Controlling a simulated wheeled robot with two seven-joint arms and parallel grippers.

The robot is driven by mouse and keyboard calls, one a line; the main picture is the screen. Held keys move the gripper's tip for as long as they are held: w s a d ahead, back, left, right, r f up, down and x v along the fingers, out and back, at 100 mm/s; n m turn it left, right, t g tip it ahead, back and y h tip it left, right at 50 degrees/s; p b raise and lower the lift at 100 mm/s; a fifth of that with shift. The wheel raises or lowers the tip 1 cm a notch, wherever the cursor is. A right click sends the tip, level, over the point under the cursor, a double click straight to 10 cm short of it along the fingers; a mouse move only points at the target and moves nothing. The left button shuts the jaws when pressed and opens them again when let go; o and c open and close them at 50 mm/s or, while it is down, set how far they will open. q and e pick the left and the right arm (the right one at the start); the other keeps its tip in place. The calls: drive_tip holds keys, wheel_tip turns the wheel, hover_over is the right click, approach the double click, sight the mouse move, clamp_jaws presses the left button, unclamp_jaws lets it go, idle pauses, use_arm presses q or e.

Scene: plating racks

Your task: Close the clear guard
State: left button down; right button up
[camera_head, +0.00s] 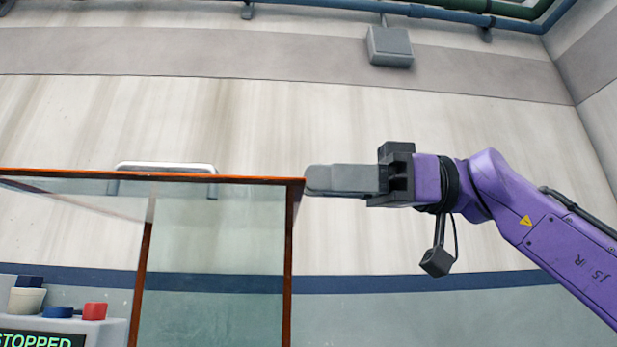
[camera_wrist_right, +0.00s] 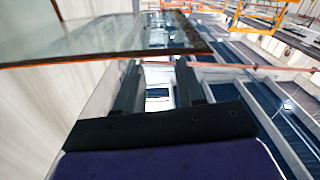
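The clear guard (camera_head: 215,255) is a see-through box shape with orange-brown edges at the left and centre of the head view. A pale metal handle (camera_head: 165,168) shows at its top edge. My right gripper (camera_head: 312,181) is at the guard's upper right corner, its fingertips at or very near the edge; I cannot tell whether they touch. In the right wrist view, a clear panel of the guard (camera_wrist_right: 120,38) crosses ahead of the fingers. A gap shows between the two fingers (camera_wrist_right: 157,70), with nothing held in it. My left gripper is not in view.
At the lower left stands a panel with a red block (camera_head: 95,311), a pale cup-like part (camera_head: 27,300) and a screen (camera_head: 40,339) reading "STOPPED". A grey box (camera_head: 389,46) and pipes are high on the back wall. Space above the guard looks clear.

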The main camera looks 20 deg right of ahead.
drive_tip(key=p+v, duration=0.1)
drive_tip(key=v, duration=0.7)
drive_tip(key=shift+d+p, duration=0.25)
drive_tip(key=shift+p, duration=0.1)
idle(0.4)
